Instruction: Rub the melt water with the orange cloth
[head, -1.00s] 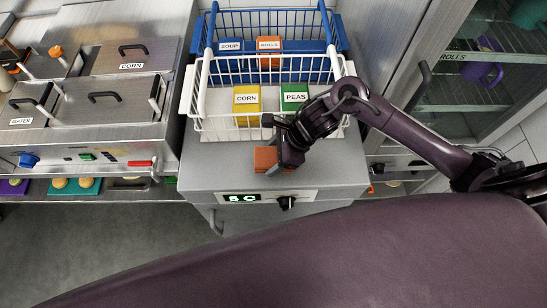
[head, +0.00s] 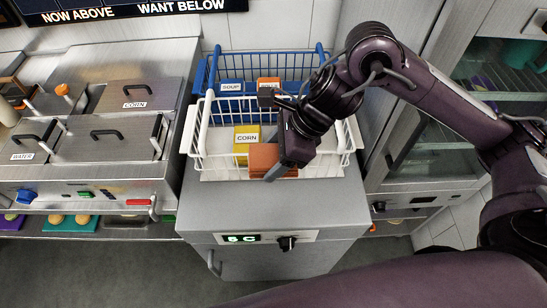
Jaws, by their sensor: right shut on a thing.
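The orange cloth (head: 265,157), a small orange-brown block shape, is at the tip of my right gripper (head: 279,166). The gripper is shut on it and holds it over the front of the white wire basket (head: 203,163), in front of the yellow corn box. I cannot tell its exact height above the basket. No melt water can be made out on the grey top of the unit (head: 270,205) that bears the baskets. My left gripper is not in view.
The yellow corn box (head: 245,146) is in the white basket; my gripper hides the peas box. The blue basket (head: 205,72) behind holds soup (head: 231,86) and rolls (head: 268,82) boxes. Lidded wells (head: 110,140) stand left, a glass-doored cabinet (head: 425,145) right. The unit's front top is clear.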

